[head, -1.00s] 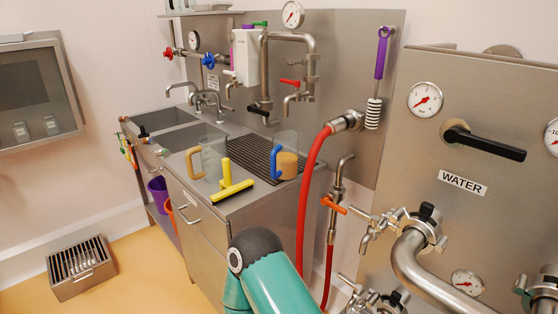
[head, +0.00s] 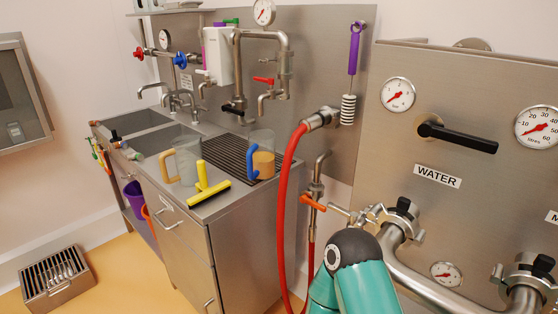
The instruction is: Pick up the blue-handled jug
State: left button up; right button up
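The blue-handled jug (head: 264,162) stands upright on the right part of the steel sink counter, on or beside the ribbed drainboard. It is clear, with an orange-tan content in its lower part, and its blue handle faces left. A second clear jug with an orange handle (head: 182,163) stands to its left. A yellow squeegee (head: 210,191) lies on the counter between and in front of them. Neither of my grippers is in view. Only a teal and dark link of one of my arms shows at the bottom, well in front of the counter.
The counter (head: 215,212) has sinks at its left end. A red hose (head: 288,200) hangs close to the right of the blue-handled jug. A steel WATER panel (head: 455,120) with pipes and valves fills the right. A floor grate (head: 55,278) lies at lower left.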

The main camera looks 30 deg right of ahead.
aim_at(260, 155)
jog(key=z, duration=0.05)
jog(key=i, duration=0.9)
jog(key=u, duration=0.05)
